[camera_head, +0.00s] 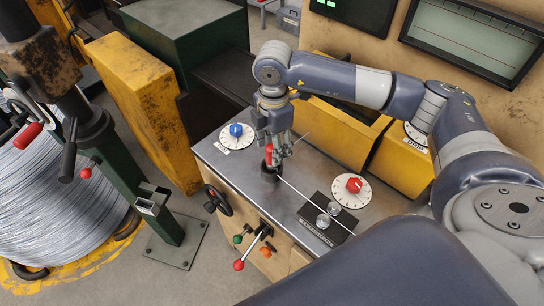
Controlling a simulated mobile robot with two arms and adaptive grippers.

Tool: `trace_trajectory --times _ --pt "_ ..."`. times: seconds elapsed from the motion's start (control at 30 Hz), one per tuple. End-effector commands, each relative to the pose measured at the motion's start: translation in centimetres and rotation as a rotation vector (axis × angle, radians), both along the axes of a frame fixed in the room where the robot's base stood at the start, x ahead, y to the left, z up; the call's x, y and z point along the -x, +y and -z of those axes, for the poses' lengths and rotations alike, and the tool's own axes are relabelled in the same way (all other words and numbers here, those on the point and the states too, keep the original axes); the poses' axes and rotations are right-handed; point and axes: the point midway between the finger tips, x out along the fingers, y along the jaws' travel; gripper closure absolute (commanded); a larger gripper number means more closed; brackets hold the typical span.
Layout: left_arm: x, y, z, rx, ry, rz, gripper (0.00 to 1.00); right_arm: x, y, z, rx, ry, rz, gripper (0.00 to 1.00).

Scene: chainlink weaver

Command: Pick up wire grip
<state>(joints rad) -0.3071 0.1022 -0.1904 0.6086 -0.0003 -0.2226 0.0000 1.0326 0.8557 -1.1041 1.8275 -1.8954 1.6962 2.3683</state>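What looks like the wire grip is a red-handled piece (269,155) standing upright at a small black holder (268,173) on the grey metal bench top (312,155). My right gripper (280,152) points down from above, its fingers right at the red handle and partly overlapping it. I cannot tell whether the fingers touch it or are closed on it. A thin pale wire (305,195) runs from near the holder to a black block with metal rollers (328,217). My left gripper is not in view.
A white dial with a blue knob (237,131) and one with a red knob (353,185) sit on the bench top. A red-tipped lever (239,265) and black handwheel (217,199) stick out in front. A wire coil (50,200) and yellow post (143,105) stand left.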

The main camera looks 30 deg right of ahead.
Motion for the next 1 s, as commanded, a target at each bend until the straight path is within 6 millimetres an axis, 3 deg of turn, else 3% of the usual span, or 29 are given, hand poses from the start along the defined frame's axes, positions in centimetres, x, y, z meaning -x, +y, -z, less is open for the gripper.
trace_trajectory --times 0.1,0.23,0.53,0.57,0.77,1.0 --pt "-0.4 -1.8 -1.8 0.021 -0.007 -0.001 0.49 0.2 0.5 1.4 0.000 0.007 -0.001 0.51" --pt "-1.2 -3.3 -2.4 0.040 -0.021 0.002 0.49 0.1 0.5 3.3 -0.002 0.005 -0.001 0.51" --pt "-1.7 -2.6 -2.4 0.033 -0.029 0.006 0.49 0.0 0.5 4.3 -0.002 0.001 -0.003 0.51" --pt "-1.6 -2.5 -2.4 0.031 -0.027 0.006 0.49 0.0 0.5 4.3 -0.002 0.001 -0.003 0.53" --pt "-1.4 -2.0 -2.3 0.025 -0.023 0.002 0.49 0.0 0.5 4.3 -0.002 0.001 -0.002 0.98" --pt "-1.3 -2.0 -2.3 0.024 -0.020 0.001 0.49 0.0 0.5 4.2 -0.003 0.000 -0.002 1.00"
